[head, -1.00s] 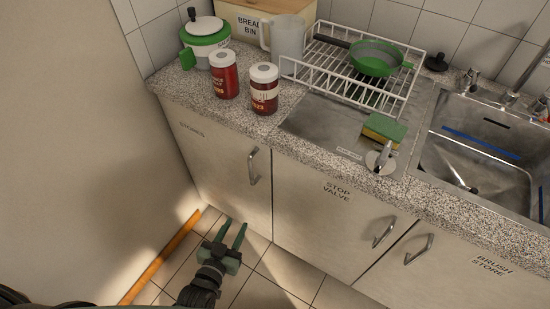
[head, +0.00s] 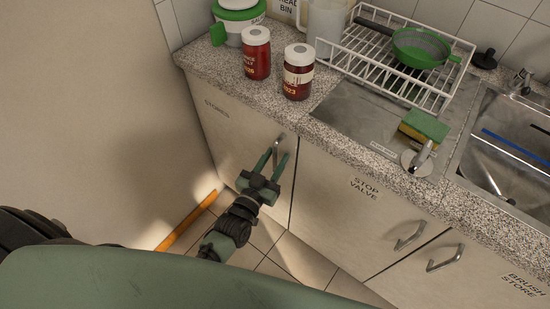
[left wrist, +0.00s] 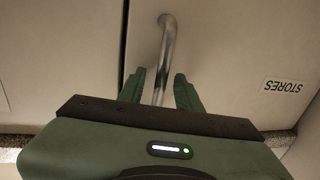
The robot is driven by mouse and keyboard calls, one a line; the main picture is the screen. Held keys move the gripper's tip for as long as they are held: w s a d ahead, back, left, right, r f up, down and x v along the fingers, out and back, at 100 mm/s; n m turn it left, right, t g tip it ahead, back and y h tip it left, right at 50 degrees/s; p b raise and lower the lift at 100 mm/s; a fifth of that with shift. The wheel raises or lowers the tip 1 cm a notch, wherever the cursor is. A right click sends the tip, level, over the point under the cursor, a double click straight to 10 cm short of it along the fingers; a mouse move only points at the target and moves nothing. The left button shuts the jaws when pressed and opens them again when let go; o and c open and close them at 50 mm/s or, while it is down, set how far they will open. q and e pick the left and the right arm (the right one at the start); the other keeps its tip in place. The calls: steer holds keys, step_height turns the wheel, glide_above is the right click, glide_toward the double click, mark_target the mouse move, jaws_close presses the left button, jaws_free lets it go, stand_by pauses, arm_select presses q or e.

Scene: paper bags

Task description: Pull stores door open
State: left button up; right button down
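The stores door (head: 222,135) is the cream cupboard door at the left under the worktop, and it looks closed. Its label shows in the left wrist view, upside down (left wrist: 283,86). Its metal bar handle (head: 279,144) is near the door's upper right corner. My left gripper (head: 272,164) is open in front of the door. In the left wrist view the handle (left wrist: 167,50) runs between the two green fingers (left wrist: 159,88), with a gap showing on both sides. Whether a finger touches it I cannot tell. My right gripper is not in view.
The stop valve door (head: 345,205) and brush store door (head: 440,270) are to the right, with their own handles. A wall (head: 90,110) stands close on the left. Jars (head: 256,55) stand on the worktop. Tiled floor (head: 290,258) is below.

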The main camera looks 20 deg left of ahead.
arm_select(q)
jaws_close()
stand_by(1.4)
